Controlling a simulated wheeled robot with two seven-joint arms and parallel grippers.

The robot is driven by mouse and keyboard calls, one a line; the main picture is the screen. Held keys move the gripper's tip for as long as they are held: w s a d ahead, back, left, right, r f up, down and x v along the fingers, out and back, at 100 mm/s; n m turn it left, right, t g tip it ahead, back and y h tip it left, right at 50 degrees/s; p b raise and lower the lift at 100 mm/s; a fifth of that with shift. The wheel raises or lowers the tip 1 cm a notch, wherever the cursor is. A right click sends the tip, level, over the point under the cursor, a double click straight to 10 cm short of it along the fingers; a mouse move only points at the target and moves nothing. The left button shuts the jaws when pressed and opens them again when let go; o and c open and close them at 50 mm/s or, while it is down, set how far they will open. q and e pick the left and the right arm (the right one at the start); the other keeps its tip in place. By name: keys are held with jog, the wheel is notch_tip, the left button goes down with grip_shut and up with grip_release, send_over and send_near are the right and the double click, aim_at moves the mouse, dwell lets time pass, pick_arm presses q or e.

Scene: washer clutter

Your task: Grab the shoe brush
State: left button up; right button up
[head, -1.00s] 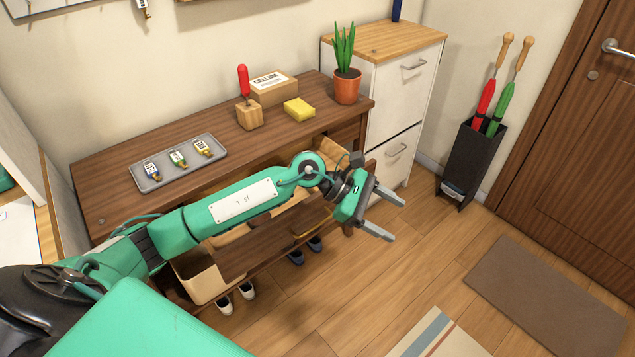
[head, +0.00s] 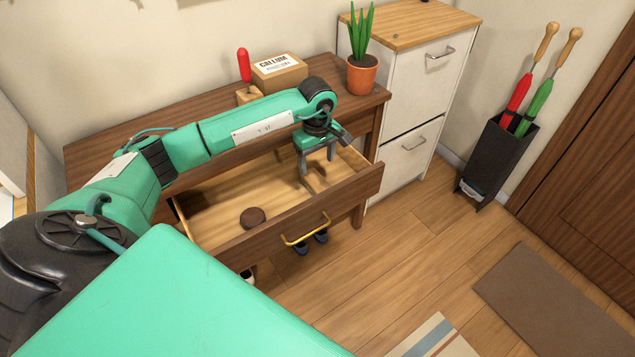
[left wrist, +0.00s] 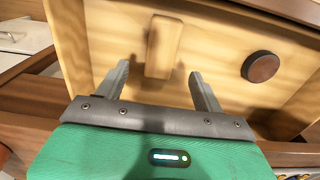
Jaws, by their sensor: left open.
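The shoe brush, seen as a light wooden block (left wrist: 163,47), lies in the open drawer (head: 225,215). In the head view the brush (head: 317,181) is partly hidden by my gripper at the drawer's right end. My left gripper (head: 317,164) points down into this end with its fingers apart and nothing held. In the left wrist view the brush lies ahead of the open fingers (left wrist: 159,72), in line with the gap between them. I cannot tell how far below the fingertips it is. My right gripper is not in view.
A round dark brown tin (head: 253,216) lies in the drawer, left of the brush. The drawer front has a brass handle (head: 306,230). On the dresser top stand a potted plant (head: 361,75) and a cardboard box (head: 279,71). A white cabinet (head: 420,95) stands to the right.

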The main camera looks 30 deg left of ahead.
aim_at(316, 180)
pick_arm(q)
notch_tip(316, 180, down, 3)
jog(key=shift+r, duration=0.1)
notch_tip(316, 180, down, 4)
jog(key=shift+s+p, duration=0.15)
jog(key=shift+p, duration=0.2)
jog(key=shift+f, duration=0.55)
jog(key=c, duration=1.1)
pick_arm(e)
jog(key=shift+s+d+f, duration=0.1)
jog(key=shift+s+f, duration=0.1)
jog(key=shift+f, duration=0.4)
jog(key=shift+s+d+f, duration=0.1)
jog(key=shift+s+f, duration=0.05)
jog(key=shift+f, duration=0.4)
pick_arm(q)
jog(key=shift+r, duration=0.1)
